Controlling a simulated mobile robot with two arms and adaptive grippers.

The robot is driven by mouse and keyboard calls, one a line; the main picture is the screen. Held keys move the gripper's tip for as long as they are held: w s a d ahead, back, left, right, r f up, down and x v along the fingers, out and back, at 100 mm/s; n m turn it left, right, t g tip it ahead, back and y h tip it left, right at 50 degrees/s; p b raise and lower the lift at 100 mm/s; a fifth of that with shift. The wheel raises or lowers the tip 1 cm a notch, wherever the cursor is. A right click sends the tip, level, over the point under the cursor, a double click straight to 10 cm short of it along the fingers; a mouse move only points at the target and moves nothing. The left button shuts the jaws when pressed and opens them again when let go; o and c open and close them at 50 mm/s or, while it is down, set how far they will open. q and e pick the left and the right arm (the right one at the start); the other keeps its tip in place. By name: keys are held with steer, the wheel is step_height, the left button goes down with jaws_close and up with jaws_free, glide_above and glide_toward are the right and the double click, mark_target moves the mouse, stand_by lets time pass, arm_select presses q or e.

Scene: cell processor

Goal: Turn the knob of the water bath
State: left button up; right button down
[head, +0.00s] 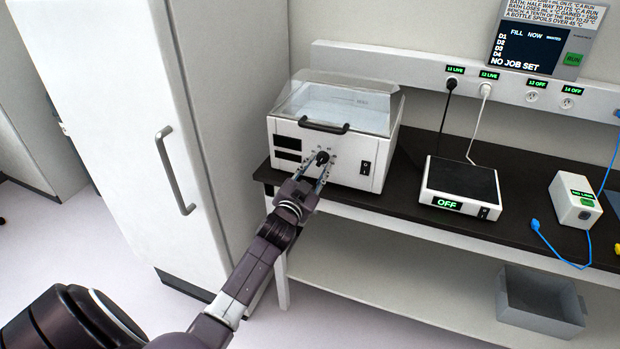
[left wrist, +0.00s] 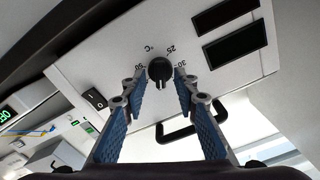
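The water bath (head: 338,125) is a white box with a clear lid, standing at the left end of the dark bench. Its black knob (head: 322,157) is on the front panel; in the left wrist view the knob (left wrist: 160,72) has temperature marks around it. My left gripper (head: 318,166) is at the front panel. In the left wrist view my left gripper (left wrist: 160,88) is open, with one blue-padded finger on each side of the knob and a visible gap to both. The right gripper is not in view.
A black rocker switch (head: 366,168) is right of the knob, and the lid handle (head: 324,125) is above it. A flat device reading OFF (head: 459,188) stands to the right. A white cabinet (head: 130,120) is close on the left. A grey bin (head: 540,302) is on the lower shelf.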

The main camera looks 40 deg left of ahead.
arm_select(q)
steer(key=v, duration=1.1)
steer(key=shift+s, duration=0.15)
steer(key=shift+f, duration=0.1)
steer(key=s+d+f+g+h, duration=0.1)
steer(key=s+d+f+g, duration=0.1)
steer(key=f, duration=1)
steer(key=s+d+f+g+h, duration=0.1)
steer(key=s+d+f+g, duration=0.15)
steer(key=f, duration=0.95)
steer(key=s+d+f+g+h, duration=0.1)
steer(key=s+d+f+g, duration=0.1)
steer(key=s+f, duration=0.45)
steer(key=s+d+f+g, duration=0.2)
steer(key=s+f, duration=0.1)
steer(key=f, duration=0.7)
steer(key=s+d+f+g, duration=0.2)
steer(key=s+f, duration=0.4)
steer(key=s, duration=0.5)
steer(key=s+d+f+g+h, duration=0.1)
steer(key=s+d+f+g, duration=0.2)
steer(key=s+f, duration=0.4)
steer(key=s+d+f+g+b, duration=0.1)
steer(key=s+f, duration=0.5)
steer(key=s, duration=1)
steer(key=shift+s+d+f+g, duration=0.3)
steer(key=shift+d+f+g, duration=0.1)
steer(key=shift+d+g, duration=0.45)
